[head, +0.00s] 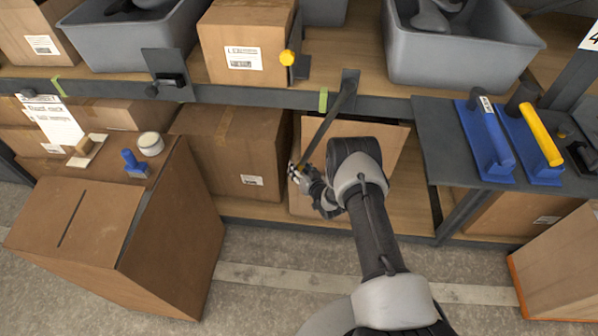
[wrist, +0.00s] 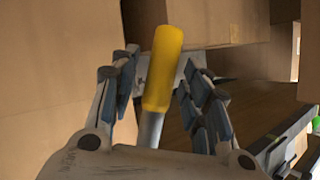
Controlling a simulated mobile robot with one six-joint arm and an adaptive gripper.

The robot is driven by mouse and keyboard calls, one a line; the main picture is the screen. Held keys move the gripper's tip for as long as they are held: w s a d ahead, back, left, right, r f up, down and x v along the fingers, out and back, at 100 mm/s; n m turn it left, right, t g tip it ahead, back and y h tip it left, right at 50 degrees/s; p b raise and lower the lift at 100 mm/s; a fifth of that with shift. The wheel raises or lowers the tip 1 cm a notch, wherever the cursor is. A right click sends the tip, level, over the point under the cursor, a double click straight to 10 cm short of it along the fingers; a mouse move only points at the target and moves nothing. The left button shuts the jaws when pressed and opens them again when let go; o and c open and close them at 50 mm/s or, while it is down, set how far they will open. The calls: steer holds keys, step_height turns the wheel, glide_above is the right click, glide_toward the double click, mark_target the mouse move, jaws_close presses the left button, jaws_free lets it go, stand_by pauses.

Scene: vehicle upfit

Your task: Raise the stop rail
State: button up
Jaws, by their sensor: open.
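The stop rail seems to be the dark bar (head: 328,124) in the head view, hanging tilted down and left from a bracket (head: 350,78) on the shelf edge. Its lower end reaches my gripper (head: 297,172). In the wrist view a yellow grip (wrist: 163,68) on a grey rod (wrist: 151,129) stands between the spread fingers of my gripper (wrist: 160,75). The fingers are open on both sides of it, and I cannot tell whether either touches it. In the head view this grip is hidden at my gripper.
A yellow knob (head: 287,58) sits by a carton (head: 247,42) on the upper shelf. Another bracket (head: 168,72) is on the shelf edge (head: 225,96) at left. Cartons (head: 228,150) fill the lower shelf behind my gripper. Blue tools (head: 487,140) stand at right.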

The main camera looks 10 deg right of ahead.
steer(key=shift+w+a+f, duration=0.15)
steer(key=shift+w, duration=0.35)
jaws_close()
stand_by(0.5)
